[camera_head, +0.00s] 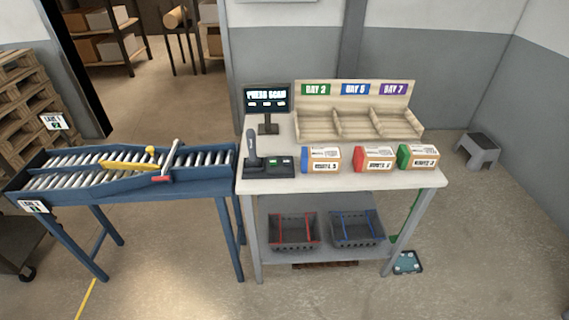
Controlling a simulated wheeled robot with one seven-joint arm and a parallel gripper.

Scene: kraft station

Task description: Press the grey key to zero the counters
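A dark console (269,174) lies at the front left of the pale table (340,182). It bears small green-lit patches on its upper part, and the keys are too small to tell apart, so I cannot make out which one is grey. A dark upright handle-shaped device (251,146) stands at the console's left end. Behind it, a monitor (267,97) on a stand reads "PRESS SCAN" with small fields below that I cannot read. My gripper does not show in this view.
Three labelled boxes with blue (305,158), red (358,160) and green (404,156) ends stand right of the console. A wooden three-bay rack (340,94) stands behind them. A blue roller conveyor (120,188) adjoins the table's left. Floor in front is clear.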

